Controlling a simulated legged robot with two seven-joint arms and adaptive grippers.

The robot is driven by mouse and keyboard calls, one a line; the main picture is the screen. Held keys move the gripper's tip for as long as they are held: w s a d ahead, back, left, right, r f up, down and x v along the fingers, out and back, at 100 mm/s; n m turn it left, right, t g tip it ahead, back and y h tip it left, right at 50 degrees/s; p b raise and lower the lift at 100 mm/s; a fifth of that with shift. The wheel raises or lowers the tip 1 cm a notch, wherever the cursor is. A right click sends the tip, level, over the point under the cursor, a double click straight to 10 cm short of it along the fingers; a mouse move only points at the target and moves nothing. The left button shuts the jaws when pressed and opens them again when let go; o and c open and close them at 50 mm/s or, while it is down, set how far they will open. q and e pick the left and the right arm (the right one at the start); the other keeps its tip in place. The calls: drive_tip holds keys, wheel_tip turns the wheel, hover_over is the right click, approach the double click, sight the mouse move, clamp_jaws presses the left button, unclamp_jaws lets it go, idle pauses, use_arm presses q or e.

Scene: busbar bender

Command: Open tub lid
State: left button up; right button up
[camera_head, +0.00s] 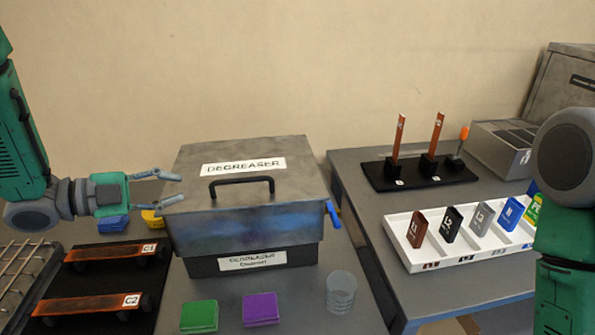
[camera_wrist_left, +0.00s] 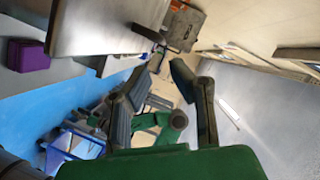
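The degreaser tub (camera_head: 255,258) stands on the table in the middle of the head view. Its grey metal lid (camera_head: 195,185) lies down on it, with a "DEGREASER" label and a black handle (camera_head: 242,181) on top. My left gripper (camera_head: 172,187) is at the lid's left edge, fingers apart and pointing right, with nothing between them. Whether a finger touches the lid I cannot tell. The left wrist view also shows the open fingers (camera_wrist_left: 155,85) of this gripper. My right arm shows at the right edge of the head view; its gripper is out of view.
Green (camera_head: 199,315) and purple (camera_head: 261,308) blocks and a clear cup (camera_head: 340,291) stand in front of the tub. Copper bars C1 (camera_head: 112,255) and C2 (camera_head: 90,306) lie left. A white divided tray (camera_head: 408,262) and a black stand (camera_head: 385,178) are on the right table.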

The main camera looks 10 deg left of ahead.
sight(240, 181)
use_arm(q)
drive_tip(key=shift+w+a+h, duration=0.15)
drive_tip(key=shift+h, duration=0.15)
drive_tip(key=x, duration=0.6)
drive_tip(key=p+x, duration=0.1)
drive_tip(key=x, duration=0.3)
drive_tip(key=s+d+x, duration=0.1)
drive_tip(key=x, duration=0.2)
drive_tip(key=shift+d+r, duration=0.15)
drive_tip(key=shift+r, duration=0.1)
drive_tip(key=shift+w+f, duration=0.1)
drive_tip(key=shift+w+a+f, duration=0.1)
drive_tip(key=shift+a, duration=0.25)
drive_tip(key=shift+w+a+f, duration=0.1)
drive_tip(key=shift+a+f, duration=0.1)
drive_tip(key=shift+a, duration=0.55)
drive_tip(key=shift+d, duration=0.25)
drive_tip(key=c, duration=0.3)
drive_tip(key=shift+d+r, duration=0.1)
drive_tip(key=shift+d, duration=0.45)
clamp_jaws()
drive_tip(key=shift+d, duration=0.15)
drive_tip(key=shift+w, duration=0.15)
use_arm(e)
drive_tip(key=shift+w+a+r, duration=0.15)
drive_tip(key=shift+a+r, duration=0.55)
drive_tip(key=shift+r, duration=0.25)
